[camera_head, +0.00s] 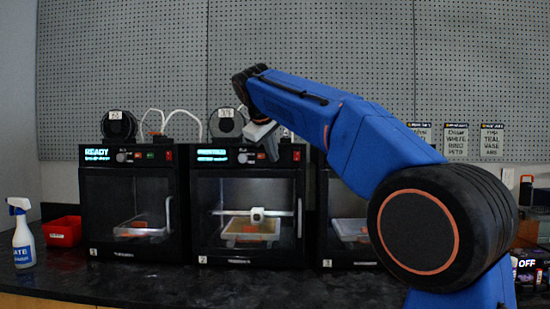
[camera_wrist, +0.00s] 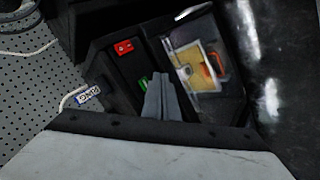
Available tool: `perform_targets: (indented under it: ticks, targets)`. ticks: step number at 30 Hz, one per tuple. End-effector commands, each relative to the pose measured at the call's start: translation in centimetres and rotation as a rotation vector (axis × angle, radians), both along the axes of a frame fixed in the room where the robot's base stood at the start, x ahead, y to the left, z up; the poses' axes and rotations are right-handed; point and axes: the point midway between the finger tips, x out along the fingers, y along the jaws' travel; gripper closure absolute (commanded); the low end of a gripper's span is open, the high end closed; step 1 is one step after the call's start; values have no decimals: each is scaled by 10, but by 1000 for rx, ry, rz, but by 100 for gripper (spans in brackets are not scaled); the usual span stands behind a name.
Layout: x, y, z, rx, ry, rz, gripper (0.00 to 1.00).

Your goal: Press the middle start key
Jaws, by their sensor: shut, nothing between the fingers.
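The middle printer (camera_head: 202,225) is a black box with a glass door, a lit cyan display (camera_head: 212,155) and a knob (camera_head: 243,157) on its top panel. My gripper (camera_head: 273,157) is in front of the right part of that panel, shut and empty. In the wrist view the shut fingers (camera_wrist: 157,74) point at the panel, close beside a green key (camera_wrist: 143,83), which they partly cover. A red switch (camera_wrist: 124,47) lies beyond it on the same panel. I cannot tell whether the fingertips touch the key or the panel.
The left printer (camera_head: 84,215) shows READY on its display. The right printer (camera_head: 322,225) is partly hidden by my arm. A spray bottle (camera_head: 22,240) and a red bin (camera_head: 62,232) stand at the left of the dark counter (camera_head: 180,285). A grey pegboard (camera_head: 300,40) stands behind.

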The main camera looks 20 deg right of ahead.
Motion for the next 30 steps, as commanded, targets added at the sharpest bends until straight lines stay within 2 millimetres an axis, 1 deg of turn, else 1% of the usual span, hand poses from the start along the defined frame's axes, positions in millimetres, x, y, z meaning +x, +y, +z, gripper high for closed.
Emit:
perform_targets:
  ticks: [15, 20, 30]
  targets:
    - [-39, 12, 0, 0, 0, 0, 100]
    - [-44, 14, -1, -1, 1, 0, 100]
    - [-44, 14, 0, 0, 1, -1, 100]
